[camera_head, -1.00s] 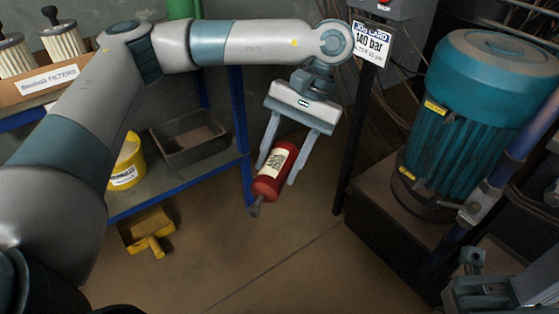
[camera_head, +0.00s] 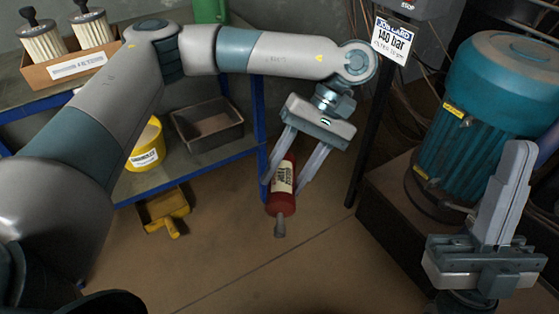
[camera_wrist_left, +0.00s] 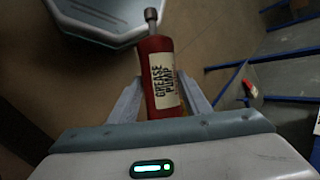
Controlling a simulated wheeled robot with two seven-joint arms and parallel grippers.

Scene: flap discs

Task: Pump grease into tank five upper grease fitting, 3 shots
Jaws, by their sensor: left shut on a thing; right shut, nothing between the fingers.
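My left gripper (camera_head: 292,182) is shut on a red grease pump (camera_head: 281,203), a cylinder with a cream label and a grey nozzle pointing down in the head view. The pump hangs in the air above the floor. In the left wrist view the grease pump (camera_wrist_left: 157,75) lies between the fingers, and its label reads "GREASE PUMP". My right gripper (camera_head: 520,150) is shut and empty at the lower right, fingers pointing up, in front of the teal motor. No tank and no grease fitting can be made out.
A teal motor (camera_head: 490,100) stands on a dark plinth (camera_head: 385,210) at the right. A job card (camera_head: 392,40) reading "140 bar" is on a dark post. A blue-framed shelf (camera_head: 190,168) holds a yellow tub (camera_head: 147,145) and a grey bin (camera_head: 208,128). The middle floor is open.

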